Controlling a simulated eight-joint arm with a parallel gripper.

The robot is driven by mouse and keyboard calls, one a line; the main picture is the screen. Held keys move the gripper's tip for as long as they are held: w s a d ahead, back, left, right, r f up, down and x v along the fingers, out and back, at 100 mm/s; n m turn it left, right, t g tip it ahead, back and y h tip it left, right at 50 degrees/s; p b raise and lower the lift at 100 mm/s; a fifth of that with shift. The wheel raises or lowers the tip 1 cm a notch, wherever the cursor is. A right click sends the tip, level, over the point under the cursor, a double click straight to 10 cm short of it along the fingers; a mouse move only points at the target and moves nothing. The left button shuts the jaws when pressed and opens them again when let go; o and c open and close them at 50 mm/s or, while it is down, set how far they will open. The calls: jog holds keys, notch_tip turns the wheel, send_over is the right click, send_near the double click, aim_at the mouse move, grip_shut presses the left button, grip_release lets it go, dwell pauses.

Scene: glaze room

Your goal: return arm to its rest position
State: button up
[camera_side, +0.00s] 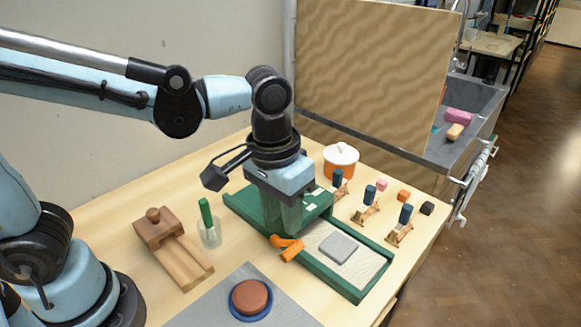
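My arm reaches in from the left, and its wrist bends down over the table. My gripper (284,232) points down over the back left part of a green tray (345,287). An orange curved piece (286,247) lies just below and in front of the fingers. I cannot tell whether the fingers touch it. The fingers blend with the green behind them, so their gap does not show clearly.
On the tray's pale bed lies a grey block (338,247). A tan panel (375,70) rises behind.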

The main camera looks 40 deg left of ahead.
jog(key=a+t, duration=0.6)
jog(key=a, duration=0.8)
jog(key=shift+s+a+r, duration=0.15)
jog(key=shift+a+r, duration=0.15)
jog(key=shift+r, duration=0.1)
dwell(0.4)
